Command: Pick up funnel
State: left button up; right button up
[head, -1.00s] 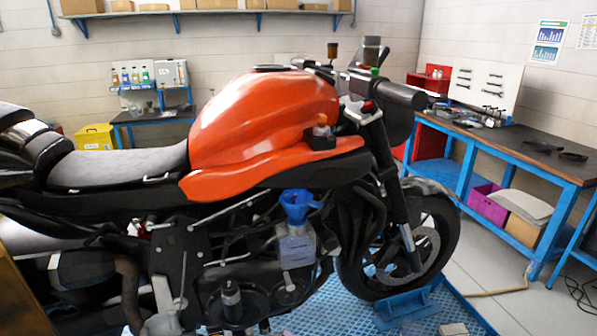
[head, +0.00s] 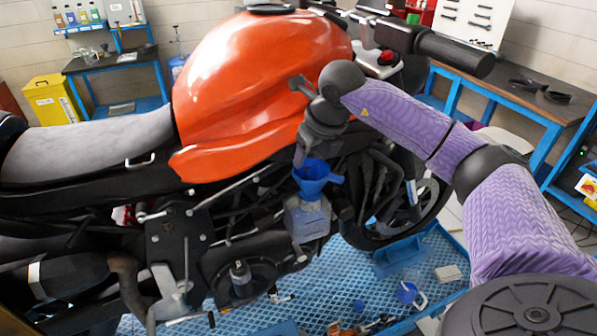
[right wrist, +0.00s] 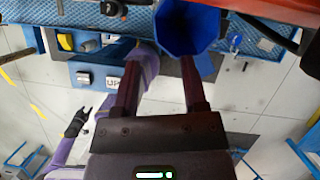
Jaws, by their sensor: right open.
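The blue funnel (head: 315,172) stands upright with its wide mouth up, above a grey container (head: 307,218) at the side of the motorcycle's engine. My right gripper (head: 300,158) comes in from the right, pointing down with its fingers close by the funnel's rim. In the right wrist view the funnel (right wrist: 187,28) shows beyond the fingertips, nearer the right finger. The right gripper (right wrist: 161,68) is open with nothing between its fingers there. A dark forked shape (right wrist: 77,122) beside a purple arm link may be my left gripper; its jaws are unclear.
The orange tank (head: 255,85) rises just behind my right gripper, and the handlebar (head: 455,55) sticks out above my arm. A workbench (head: 560,105) stands at right.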

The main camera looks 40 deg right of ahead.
aim_at(303, 183)
jog(key=x, duration=0.2)
jog(key=p+x, duration=0.1)
jog(key=x, duration=0.1)
jog(key=s+p+x, duration=0.1)
jog(key=x, duration=0.2)
jog(key=shift+a+f, duration=0.1)
jog(key=shift+f, duration=0.1)
jog(key=shift+w+f, duration=0.15)
jog(key=shift+f, duration=0.1)
pick_arm(q)
jog(key=shift+s+r, duration=1.15)
jog(key=shift+r, duration=0.1)
jog(key=shift+w, duration=0.1)
pick_arm(e)
grip_shut()
